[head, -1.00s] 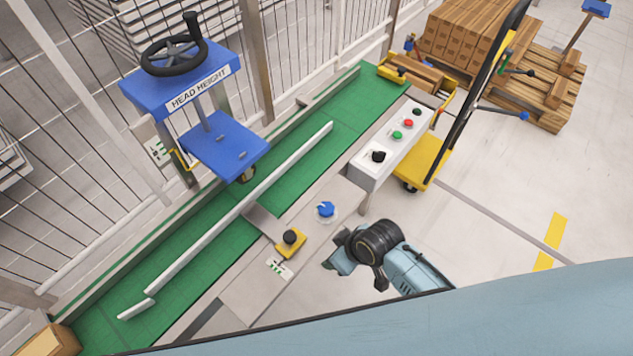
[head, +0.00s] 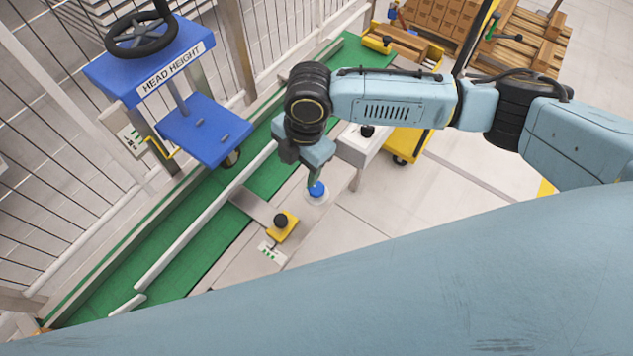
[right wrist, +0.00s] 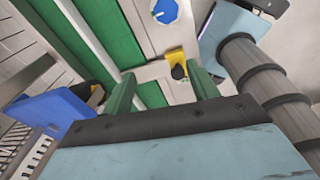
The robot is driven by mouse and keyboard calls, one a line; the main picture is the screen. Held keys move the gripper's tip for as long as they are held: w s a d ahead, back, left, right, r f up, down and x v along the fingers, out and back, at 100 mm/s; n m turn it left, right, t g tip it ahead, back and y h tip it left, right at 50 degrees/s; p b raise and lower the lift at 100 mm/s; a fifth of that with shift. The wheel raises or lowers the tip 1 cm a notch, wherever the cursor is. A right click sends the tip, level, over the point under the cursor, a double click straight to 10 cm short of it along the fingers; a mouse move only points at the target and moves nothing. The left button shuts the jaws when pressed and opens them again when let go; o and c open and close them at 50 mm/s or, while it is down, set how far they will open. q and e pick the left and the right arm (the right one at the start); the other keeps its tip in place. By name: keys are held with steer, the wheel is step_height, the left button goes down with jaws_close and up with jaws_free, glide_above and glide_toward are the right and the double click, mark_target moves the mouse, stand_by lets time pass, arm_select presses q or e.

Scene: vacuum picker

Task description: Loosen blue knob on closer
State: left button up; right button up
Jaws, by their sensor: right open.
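The blue knob (head: 316,189) sits on a round pale dial on the grey panel (head: 237,265) beside the green belt. It also shows at the top edge of the right wrist view (right wrist: 164,10), with a white pointer mark. My right gripper (head: 314,177) hangs over the knob in the head view and partly covers it. In the right wrist view its two green fingers (right wrist: 161,74) are apart with nothing held, and the knob lies beyond the fingertips. My left gripper is not in view.
A yellow box with a black button (head: 281,222) stands close to the knob. The blue head height stand (head: 205,135) with a handwheel is at the left. A white control box (head: 358,147) and yellow cart (head: 405,142) are behind my right arm.

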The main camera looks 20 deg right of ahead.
mark_target(316, 188)
steer(key=w+d+r+n+h, duration=0.1)
steer(key=d+h, duration=0.1)
steer(key=d, duration=0.2)
step_height(316, 188, down, 13)
steer(key=b, duration=0.3)
steer(key=shift+w, duration=0.1)
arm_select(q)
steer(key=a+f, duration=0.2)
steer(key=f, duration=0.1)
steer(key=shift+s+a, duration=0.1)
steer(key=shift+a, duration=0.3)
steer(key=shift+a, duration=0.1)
arm_select(e)
steer(key=shift+c, duration=0.5)
steer(key=c, duration=0.9)
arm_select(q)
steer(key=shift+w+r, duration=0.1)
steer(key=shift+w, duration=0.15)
